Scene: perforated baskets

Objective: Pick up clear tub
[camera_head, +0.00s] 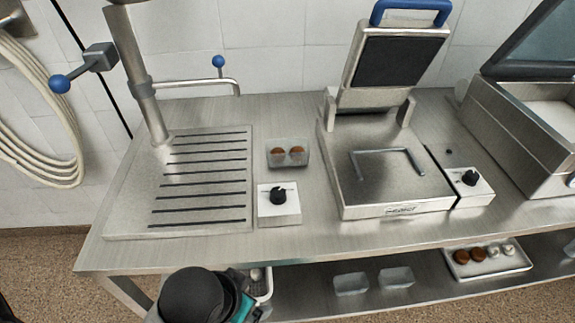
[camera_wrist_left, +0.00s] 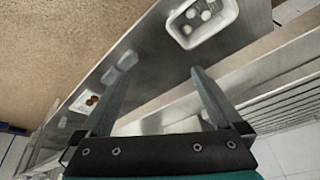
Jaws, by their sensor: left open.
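Several clear tubs show in the head view. One clear tub (camera_head: 288,158) stands on the counter and holds two brown round items. Two more clear tubs, a left one (camera_head: 351,285) and a right one (camera_head: 396,277), sit side by side on the lower shelf and look empty. These two also show small in the left wrist view, near the left finger (camera_wrist_left: 128,60). My left gripper (camera_wrist_left: 162,72) is open and empty, its fingers apart from the tubs. In the head view only my dark left wrist shows at the bottom; its fingers are hidden. My right gripper is out of view.
A white basket (camera_wrist_left: 214,35) with several white round items lies on the shelf near my left gripper. A tray (camera_head: 490,271) with brown and white items is further right. The counter (camera_head: 345,236) overhangs the shelf. A press grill (camera_head: 390,205) and a knob box (camera_head: 279,211) stand on top.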

